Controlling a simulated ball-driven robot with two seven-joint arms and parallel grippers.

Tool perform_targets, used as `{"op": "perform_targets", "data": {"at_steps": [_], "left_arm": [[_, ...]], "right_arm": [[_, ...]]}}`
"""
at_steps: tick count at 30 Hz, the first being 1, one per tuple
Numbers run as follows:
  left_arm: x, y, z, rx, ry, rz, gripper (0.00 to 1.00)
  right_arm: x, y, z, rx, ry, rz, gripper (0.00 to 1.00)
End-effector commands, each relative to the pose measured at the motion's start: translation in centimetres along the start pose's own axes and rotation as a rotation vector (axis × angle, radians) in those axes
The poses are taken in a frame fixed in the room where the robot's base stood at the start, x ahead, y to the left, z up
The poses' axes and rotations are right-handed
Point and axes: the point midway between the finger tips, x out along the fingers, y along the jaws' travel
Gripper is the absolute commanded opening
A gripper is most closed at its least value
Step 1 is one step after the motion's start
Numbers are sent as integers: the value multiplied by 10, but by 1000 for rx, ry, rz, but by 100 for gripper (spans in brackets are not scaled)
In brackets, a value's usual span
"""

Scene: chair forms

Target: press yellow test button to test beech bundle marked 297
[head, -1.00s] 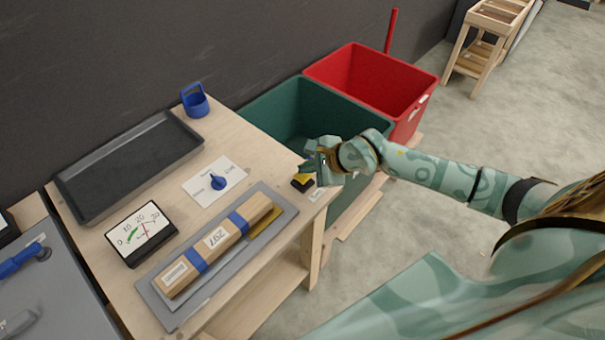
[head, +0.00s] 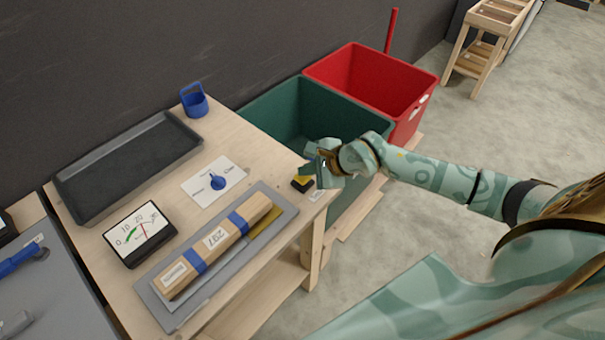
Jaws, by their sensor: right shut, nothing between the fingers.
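The beech bundle (head: 217,238), marked 297 and wrapped with blue bands, lies on a grey plate (head: 178,318) on the wooden bench. The yellow test button (head: 302,179) sits on a small black base at the bench's right corner, partly hidden by my gripper. My right gripper (head: 309,172) is shut and empty, with its fingertips right at the button; I cannot tell whether they touch it. A meter (head: 140,233) with a needle and a green band stands left of the bundle. My left gripper is not in view.
A blue knob (head: 218,182) on a white card sits behind the bundle. A dark tray (head: 130,165) and a blue holder (head: 194,101) stand farther back. A green bin (head: 290,100) and a red bin (head: 375,80) stand beyond the bench.

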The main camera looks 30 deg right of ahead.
Motion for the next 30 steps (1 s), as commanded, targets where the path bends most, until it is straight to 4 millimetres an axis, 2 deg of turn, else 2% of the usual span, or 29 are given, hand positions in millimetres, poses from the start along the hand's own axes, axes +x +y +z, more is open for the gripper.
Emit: {"op": "perform_targets", "data": {"at_steps": [30], "left_arm": [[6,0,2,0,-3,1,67]], "right_arm": [[7,6,-5,1,1,2,0]]}}
